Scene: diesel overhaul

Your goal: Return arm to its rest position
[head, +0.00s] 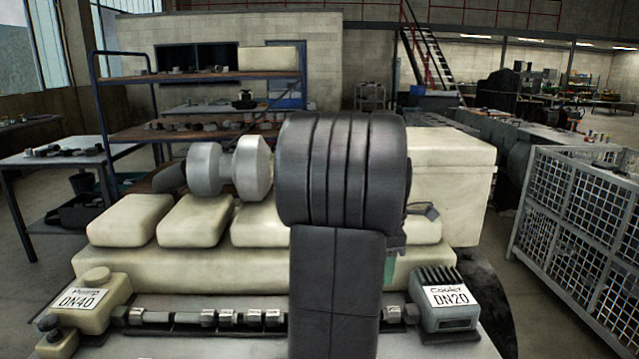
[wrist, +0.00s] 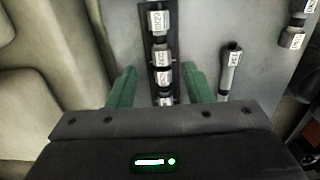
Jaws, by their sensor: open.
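My gripper (wrist: 161,76) shows in the wrist view as two green fingers spread apart, with nothing held between them. Below and between the fingers, a dark rack (wrist: 149,62) carries a row of labelled cylindrical fittings (wrist: 160,50). In the head view my dark arm fills the middle and hides most of the gripper; only a sliver of green shows right of the arm. The same row of labelled fittings (head: 208,317) runs along the front of the cream engine (head: 180,268), partly hidden behind my arm.
A cream unit labelled DN40 (head: 88,302) stands at the row's left end, a grey cooler labelled DN20 (head: 446,300) at its right. A loose labelled fitting (wrist: 231,70) lies right of the fingers. A wire cage (head: 575,235) stands at right, a shelf rack (head: 205,75) behind.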

